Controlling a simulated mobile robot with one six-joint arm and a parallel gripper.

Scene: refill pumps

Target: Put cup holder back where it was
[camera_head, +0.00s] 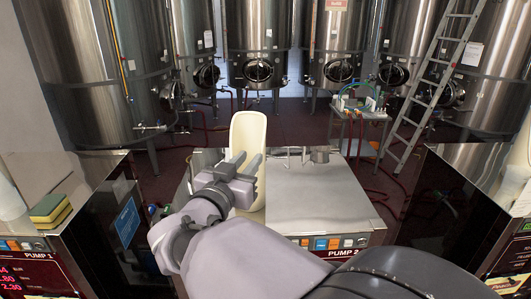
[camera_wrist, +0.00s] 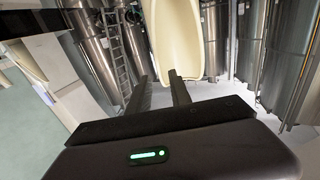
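The cup holder appears to be the tall cream-coloured curved trough (camera_head: 248,132), upright at the left part of the pump 2 top (camera_head: 315,203). Its lower part is mostly hidden behind my gripper. My gripper (camera_head: 244,161) is in front of it with two fingers spread apart. In the wrist view the cup holder (camera_wrist: 174,38) rises just beyond the fingertips of my gripper (camera_wrist: 159,76). The right fingertip overlaps its lower edge, and the left one lies outside its left edge. A gap shows between the fingers. I cannot tell whether either finger touches it.
Pump 1 (camera_head: 30,245) with a yellow-green sponge (camera_head: 49,207) stands at left, and another pump unit (camera_head: 465,220) at right. The right side of the pump 2 top is mostly clear. Steel tanks (camera_head: 258,40), a ladder (camera_head: 432,80) and a small cart (camera_head: 358,115) stand behind.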

